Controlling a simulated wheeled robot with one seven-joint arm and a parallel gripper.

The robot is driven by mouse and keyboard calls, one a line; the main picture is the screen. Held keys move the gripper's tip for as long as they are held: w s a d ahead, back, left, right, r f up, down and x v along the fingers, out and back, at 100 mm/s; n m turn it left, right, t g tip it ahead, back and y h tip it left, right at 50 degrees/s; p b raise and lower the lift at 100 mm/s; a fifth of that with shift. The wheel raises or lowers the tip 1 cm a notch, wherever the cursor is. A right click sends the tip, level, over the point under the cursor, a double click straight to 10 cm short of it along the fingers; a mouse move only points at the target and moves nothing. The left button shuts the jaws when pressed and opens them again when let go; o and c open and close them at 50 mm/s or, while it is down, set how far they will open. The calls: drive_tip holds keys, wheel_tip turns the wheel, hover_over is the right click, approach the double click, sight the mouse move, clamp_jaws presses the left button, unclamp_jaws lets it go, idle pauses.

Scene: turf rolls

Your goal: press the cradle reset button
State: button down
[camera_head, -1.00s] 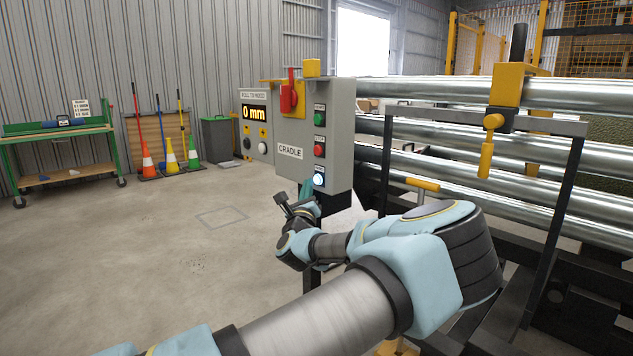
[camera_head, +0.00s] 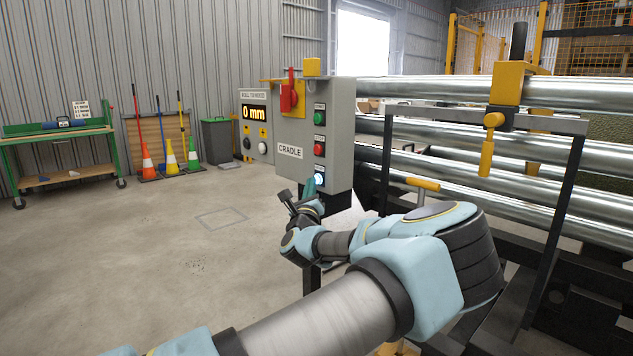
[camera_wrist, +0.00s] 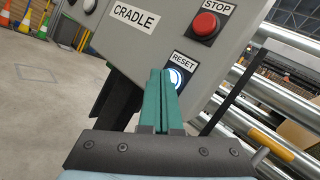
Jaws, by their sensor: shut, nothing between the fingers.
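The cradle reset button (camera_wrist: 176,79) is a round, lit white-blue button under a RESET label on the grey cradle control box (camera_head: 344,120). In the head view the lit button (camera_head: 321,179) is at the box's lower right, partly covered by my gripper. My gripper (camera_wrist: 159,72) is shut and empty, its teal fingers together. In the wrist view the fingertips overlap the left part of the button. Whether they touch it I cannot tell. In the head view my gripper (camera_head: 309,182) is just left of the button.
Above the reset button are a red STOP button (camera_wrist: 205,24) and a green button (camera_head: 320,117). A red switch handle (camera_head: 290,92) is on the box's left face. Shiny metal rollers (camera_head: 450,163) and a dark frame stand to the right. The floor at left is open.

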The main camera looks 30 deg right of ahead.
drive_tip(key=shift+d, duration=0.25)
drive_tip(key=shift+a, duration=0.15)
idle(0.4)
drive_tip(key=shift+s+a, duration=0.15)
drive_tip(key=shift+a, duration=0.5)
drive_tip(key=shift+s+a, duration=0.25)
drive_tip(key=shift+a, duration=1)
drive_tip(key=shift+s+a, duration=0.2)
drive_tip(key=shift+a, duration=1.05)
